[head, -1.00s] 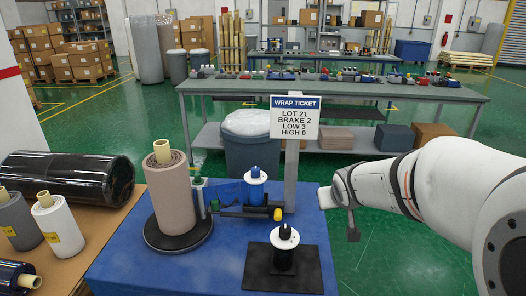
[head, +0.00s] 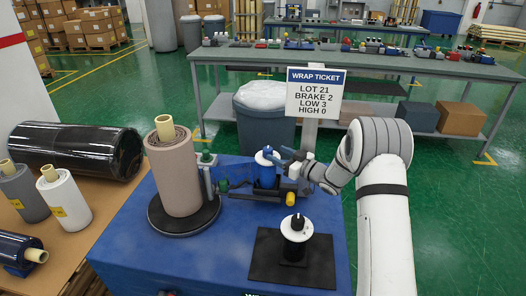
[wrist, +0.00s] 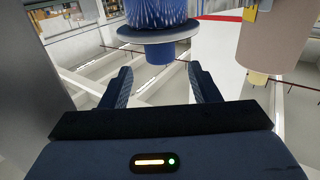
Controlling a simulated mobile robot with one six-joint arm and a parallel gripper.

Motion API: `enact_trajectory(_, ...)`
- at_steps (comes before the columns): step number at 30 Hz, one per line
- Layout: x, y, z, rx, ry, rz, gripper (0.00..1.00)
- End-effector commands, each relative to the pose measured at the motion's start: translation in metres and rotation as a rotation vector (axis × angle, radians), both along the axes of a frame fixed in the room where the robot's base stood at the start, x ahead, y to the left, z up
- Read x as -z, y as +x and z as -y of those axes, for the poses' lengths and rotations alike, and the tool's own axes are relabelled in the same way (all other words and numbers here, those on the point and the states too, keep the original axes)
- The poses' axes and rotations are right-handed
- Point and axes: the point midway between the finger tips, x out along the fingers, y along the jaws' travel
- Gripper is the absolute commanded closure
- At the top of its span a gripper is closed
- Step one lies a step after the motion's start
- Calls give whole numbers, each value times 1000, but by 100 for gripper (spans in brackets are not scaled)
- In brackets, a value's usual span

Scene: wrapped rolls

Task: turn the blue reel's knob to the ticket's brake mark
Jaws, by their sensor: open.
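My gripper (head: 281,158) is just right of the knob. In the wrist view its open fingers (wrist: 162,84) point towards the knob, with nothing between the pads. No marks on the knob are legible. The ticket (head: 316,92) reads LOT 21, BRAKE 2, LOW 3, HIGH 0.
A tall beige roll (head: 177,178) on a black turntable (head: 184,222) stands left of the reel. A black-knobbed post (head: 296,240) stands on a dark mat (head: 265,262) in front. The ticket's post rises close behind my gripper. A side table (head: 95,215) holds more rolls.

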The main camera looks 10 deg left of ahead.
Motion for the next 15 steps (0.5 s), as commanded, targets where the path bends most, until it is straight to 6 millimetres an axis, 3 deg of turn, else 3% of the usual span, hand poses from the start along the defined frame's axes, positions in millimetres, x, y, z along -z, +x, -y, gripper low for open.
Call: enact_trajectory(15, 0, 39, -60, -9, 3, 1, 44)
